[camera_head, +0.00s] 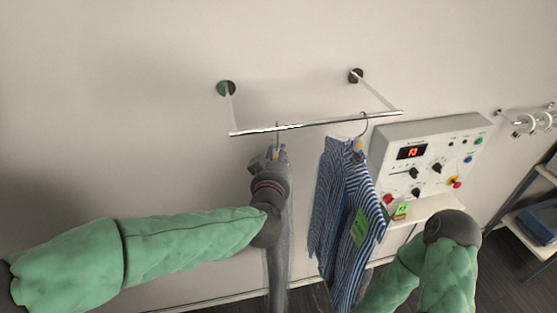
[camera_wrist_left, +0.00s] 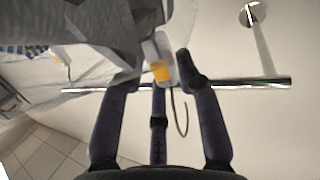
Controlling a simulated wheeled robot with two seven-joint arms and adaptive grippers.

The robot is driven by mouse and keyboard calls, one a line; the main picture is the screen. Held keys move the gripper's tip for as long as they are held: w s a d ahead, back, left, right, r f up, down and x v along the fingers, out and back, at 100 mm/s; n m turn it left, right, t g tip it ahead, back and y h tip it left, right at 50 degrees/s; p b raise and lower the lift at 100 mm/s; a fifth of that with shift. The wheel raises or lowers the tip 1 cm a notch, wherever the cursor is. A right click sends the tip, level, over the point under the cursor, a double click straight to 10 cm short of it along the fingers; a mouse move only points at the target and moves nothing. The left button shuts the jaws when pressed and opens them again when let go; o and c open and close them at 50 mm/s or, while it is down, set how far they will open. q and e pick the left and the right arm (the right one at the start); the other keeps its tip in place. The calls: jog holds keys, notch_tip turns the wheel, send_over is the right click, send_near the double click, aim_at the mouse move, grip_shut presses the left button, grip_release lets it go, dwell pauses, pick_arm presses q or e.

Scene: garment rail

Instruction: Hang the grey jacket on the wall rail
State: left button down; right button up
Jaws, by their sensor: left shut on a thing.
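The grey jacket (camera_head: 278,275) hangs below my left gripper (camera_head: 276,154), partly hidden behind my left wrist. In the left wrist view the grey cloth (camera_wrist_left: 95,40) fills the upper left. My left gripper (camera_wrist_left: 165,70) is shut on the hanger's white neck (camera_wrist_left: 161,58), which has a yellow mark. The hanger's thin dark hook (camera_wrist_left: 186,118) overlaps the metal wall rail (camera_wrist_left: 250,83). In the head view the hook meets the line of the rail (camera_head: 330,122) near its left end. I cannot tell whether it rests on the rail. My right gripper is not visible.
A blue-and-white striped garment (camera_head: 345,200) with a green tag hangs on the rail's right part. A control panel (camera_head: 430,155) with knobs and a red display stands right of it. A shelf (camera_head: 535,235) is at far right. The wall left of the rail is clear.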

aim_at(275, 149)
pick_arm(q)
jog(key=shift+w+a+r, duration=0.2)
jog(key=shift+w, duration=0.4)
jog(key=shift+w+a, duration=0.1)
jog(key=shift+w, duration=0.25)
jog(key=shift+w+a, duration=0.1)
jog(key=shift+w, duration=0.2)
jog(key=shift+w+a, duration=0.1)
jog(key=shift+w, duration=0.25)
jog(key=shift+w+a, duration=0.15)
jog(key=shift+w, duration=0.25)
jog(key=shift+f+b, duration=1.05)
jog(key=shift+f, duration=0.3)
dwell(0.3)
jog(key=c, duration=0.9)
grip_release()
jog(key=shift+o, duration=0.5)
jog(key=shift+s+f, duration=0.1)
